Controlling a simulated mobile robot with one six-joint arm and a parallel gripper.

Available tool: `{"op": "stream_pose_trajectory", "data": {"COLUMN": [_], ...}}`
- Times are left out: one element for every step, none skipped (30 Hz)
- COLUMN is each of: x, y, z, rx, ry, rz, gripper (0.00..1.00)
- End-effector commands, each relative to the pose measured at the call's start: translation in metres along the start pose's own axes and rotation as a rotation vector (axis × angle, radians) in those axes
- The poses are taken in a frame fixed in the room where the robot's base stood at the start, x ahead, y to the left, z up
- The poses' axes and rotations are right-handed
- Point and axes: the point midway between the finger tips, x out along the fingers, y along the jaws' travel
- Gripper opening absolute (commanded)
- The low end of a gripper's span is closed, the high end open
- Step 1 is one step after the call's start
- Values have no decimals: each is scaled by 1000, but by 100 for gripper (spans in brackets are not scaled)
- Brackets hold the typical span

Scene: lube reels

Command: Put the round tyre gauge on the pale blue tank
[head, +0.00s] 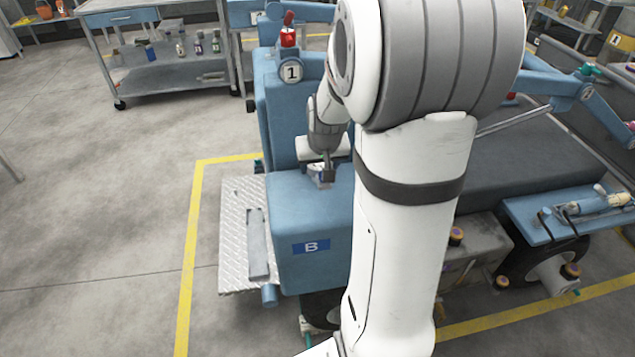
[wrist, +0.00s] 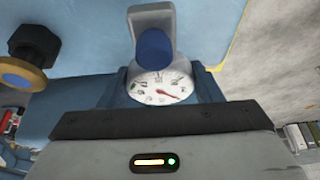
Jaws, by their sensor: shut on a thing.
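My gripper (head: 327,174) is shut on the round tyre gauge (wrist: 160,86), just over the top of the blue tank (head: 312,275) marked B. In the wrist view the gauge shows a white dial with a red needle, and a grey stem with a dark blue disc beyond it. In the head view only a small pale part of the gauge (head: 316,168) shows beside the jaws. The blue tank top (wrist: 90,30) fills much of the wrist view behind the gauge. I cannot tell whether the gauge touches the tank.
A taller blue body with a tag marked 1 (head: 291,72) stands just behind the tank top. A tread-plate step (head: 236,235) lies at the tank's left. A blue shelf (head: 540,222) with a tool is at the right. A bench (head: 150,85) holds bottles at back left.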

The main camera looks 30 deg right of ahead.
Motion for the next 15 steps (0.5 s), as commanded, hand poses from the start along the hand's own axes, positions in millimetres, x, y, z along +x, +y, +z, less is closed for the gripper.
{"op": "stream_pose_trajectory", "data": {"x": [9, 13, 17, 20, 22, 25, 28, 31, 37, 41, 46, 51, 54, 56, 58], "y": [1, 1, 2, 2, 3, 3, 3, 3, 4, 4, 4, 4, 4, 4, 4], "z": [4, 5, 7, 8, 9, 10, 11, 13, 16, 17, 19, 21, 22, 23, 24], "rx": [3, 4, 5, 5, 6, 7, 7, 8, 8, 8, 8, 7, 7, 8, 8], "ry": [-3, -1, -2, -1, 0, 0, 0, 0, -2, -2, -2, -2, -1, -1, 0], "rz": [1, 1, 2, 2, 2, 2, 3, 3, 3, 3, 3, 3, 3, 3, 4], "gripper": [26, 26, 26, 26, 26, 26, 26, 26, 26, 26, 26, 26, 26, 26, 26]}}
